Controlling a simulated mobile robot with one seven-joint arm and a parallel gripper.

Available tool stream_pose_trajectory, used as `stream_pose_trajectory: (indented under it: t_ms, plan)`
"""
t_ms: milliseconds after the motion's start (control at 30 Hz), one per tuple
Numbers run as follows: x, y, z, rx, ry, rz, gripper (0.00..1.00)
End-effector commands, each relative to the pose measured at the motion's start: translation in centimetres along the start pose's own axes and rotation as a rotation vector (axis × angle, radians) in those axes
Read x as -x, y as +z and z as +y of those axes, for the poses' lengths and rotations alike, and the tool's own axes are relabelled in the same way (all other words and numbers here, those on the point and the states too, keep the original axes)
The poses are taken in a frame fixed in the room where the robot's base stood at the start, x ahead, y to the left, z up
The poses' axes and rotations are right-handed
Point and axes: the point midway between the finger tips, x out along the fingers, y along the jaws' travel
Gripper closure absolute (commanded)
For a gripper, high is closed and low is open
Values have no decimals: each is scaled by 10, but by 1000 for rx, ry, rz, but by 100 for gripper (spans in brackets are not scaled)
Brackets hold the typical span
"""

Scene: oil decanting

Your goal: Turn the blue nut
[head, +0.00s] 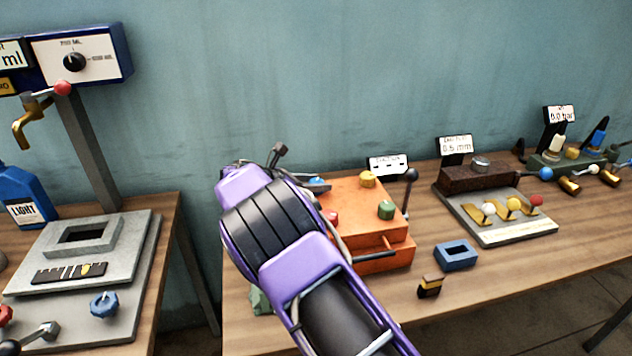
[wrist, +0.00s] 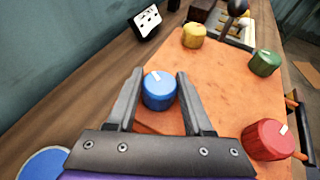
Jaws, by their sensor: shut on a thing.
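The blue nut (wrist: 159,92) is a round cap with a white mark on top, at the near corner of the orange block (wrist: 215,95) in the wrist view. My gripper (wrist: 160,80) is shut on it, one finger on each side. In the head view my purple arm hides most of this, and only a bit of the blue nut (head: 318,182) shows at the left edge of the orange block (head: 345,199).
The block also carries a yellow nut (wrist: 193,36), a green nut (wrist: 264,63) and a red nut (wrist: 268,139). A black-knobbed lever (head: 411,176) stands at its right. A blue frame (head: 455,256) and a small dark block (head: 430,287) lie in front.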

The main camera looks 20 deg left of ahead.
Motion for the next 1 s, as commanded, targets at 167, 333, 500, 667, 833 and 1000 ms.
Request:
stream_pose_trajectory:
  t_ms: [167, 333, 500, 667, 833, 1000]
  plan:
    - [-1, -2, 0, -32, -78, 0, 100]
    - [-1, -1, 0, -57, -136, -1, 100]
    - [-1, -1, 0, -72, -176, -1, 100]
    - [-1, -1, -1, -81, -202, -1, 100]
    - [-1, -1, 0, -87, -213, -1, 100]
    - [0, 0, -1, -88, -217, -2, 100]
